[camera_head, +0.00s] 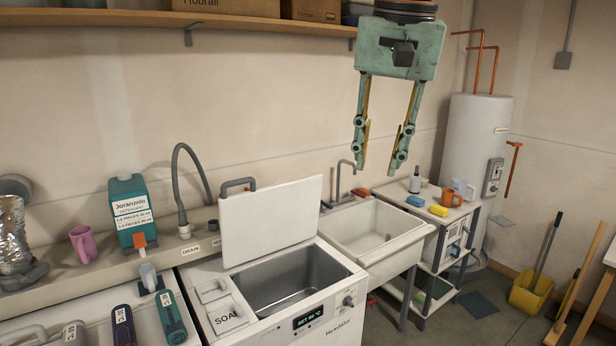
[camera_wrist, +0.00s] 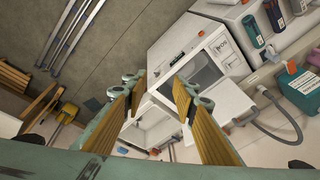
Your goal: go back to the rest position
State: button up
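My gripper (camera_head: 380,165) hangs high in the upper right part of the head view, fingers pointing down, above and in front of the white sink. Its two green fingers with yellow inner pads are spread apart, and nothing is between them. In the wrist view my gripper (camera_wrist: 155,90) is also open and empty, with the washer (camera_wrist: 190,70) and the floor seen well beyond the fingertips. It touches nothing in either view.
The top-loading washer (camera_head: 229,290) stands with its lid (camera_head: 272,220) raised. The sink (camera_head: 372,236) is beside it. A shelf (camera_head: 130,19) with boxes runs along the wall above. A detergent bottle (camera_head: 131,205) and pink mug (camera_head: 83,244) stand on the ledge. A water heater (camera_head: 475,150) is at right.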

jog(key=s+d+f+n+b, duration=0.1)
jog(key=s+d+f+b, duration=0.1)
jog(key=s+f, duration=0.5)
jog(key=s+d+f+n+b, duration=0.1)
jog(key=s+d+f+b, duration=0.1)
jog(key=s+f, duration=0.6)
jog(key=s+d+f+n+t+b, duration=0.1)
jog(key=s+d+f+b, duration=0.2)
jog(key=s+f, duration=0.4)
jog(key=s+d, duration=0.1)
jog(key=s, duration=0.8)
jog(key=shift+s+f+n, duration=0.2)
jog(key=shift+s+n, duration=0.1)
jog(key=shift+s, duration=0.05)
